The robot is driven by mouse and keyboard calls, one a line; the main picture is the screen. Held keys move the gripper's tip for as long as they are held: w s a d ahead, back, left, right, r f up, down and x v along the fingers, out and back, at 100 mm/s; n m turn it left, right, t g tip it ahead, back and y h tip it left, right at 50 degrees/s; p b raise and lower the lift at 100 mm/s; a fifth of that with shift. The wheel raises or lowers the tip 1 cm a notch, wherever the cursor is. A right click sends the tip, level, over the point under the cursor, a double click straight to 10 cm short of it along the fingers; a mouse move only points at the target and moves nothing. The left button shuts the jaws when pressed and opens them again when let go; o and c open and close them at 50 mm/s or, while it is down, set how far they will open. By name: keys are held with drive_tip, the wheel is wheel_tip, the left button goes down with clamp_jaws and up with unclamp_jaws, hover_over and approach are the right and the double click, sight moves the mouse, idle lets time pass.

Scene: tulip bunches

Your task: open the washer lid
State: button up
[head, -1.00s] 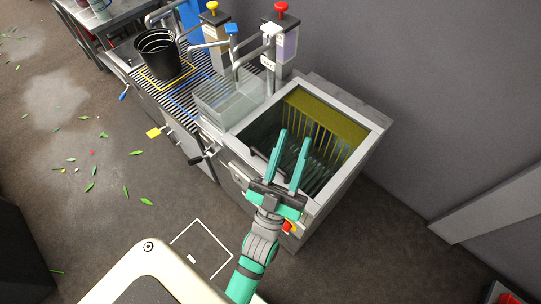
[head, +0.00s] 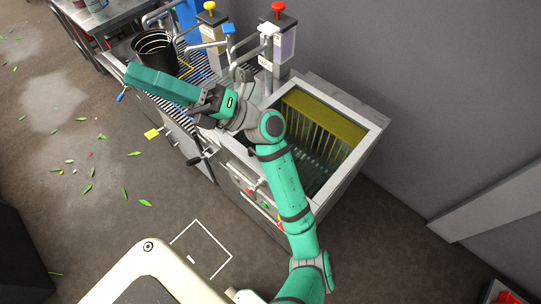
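The washer (head: 372,122) is a grey metal box at the right end of the bench. Its top shows an open well with a yellow inner wall and rows of slats or bristles; I cannot make out a separate lid over it. My arm crosses in front of the washer's left part and hides some of the well. My gripper (head: 135,75) is left of the washer, over the ribbed drain surface, its fingers pointing left just below the black bucket. The fingers overlap in this view, so their gap is not visible. No object shows in them.
A black bucket (head: 155,52) stands on the bench, close to my fingers in the picture. Dispensers with a red knob (head: 279,8) and a yellow knob (head: 210,6) rise behind. A black-tipped lever (head: 195,160) projects from the front. The floor in front has scattered leaves.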

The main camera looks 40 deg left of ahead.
drive_tip(key=s+a+f+n+t+h, duration=0.2)
drive_tip(key=f+h, duration=0.3)
drive_tip(key=f, duration=0.1)
drive_tip(key=s+a+f+n+t+h, duration=0.1)
drive_tip(key=a+f+n+t+h, duration=0.1)
drive_tip(key=a+f+t+h, duration=0.3)
drive_tip(key=w+d+f+t+h, duration=0.25)
drive_tip(key=w+d+f, duration=0.35)
drive_tip(key=f, duration=0.5)
drive_tip(key=w+d+f+m+t+h, duration=0.1)
drive_tip(key=w+d+f+t+h, duration=0.15)
drive_tip(key=w+d, duration=0.55)
drive_tip(key=w+d+f+t+h, duration=0.25)
drive_tip(key=w+d+h, duration=0.2)
drive_tip(key=w, duration=0.45)
drive_tip(key=shift+t+y, duration=0.45)
drive_tip(key=f, duration=0.3)
drive_tip(key=s+f, duration=0.1)
drive_tip(key=f, duration=0.3)
drive_tip(key=s+f, duration=0.1)
drive_tip(key=f, duration=0.2)
drive_tip(key=shift+s+d+f, duration=0.1)
drive_tip(key=shift+d+f, duration=0.05)
drive_tip(key=shift+d, duration=0.1)
drive_tip(key=shift+c, duration=0.5)
clamp_jaws()
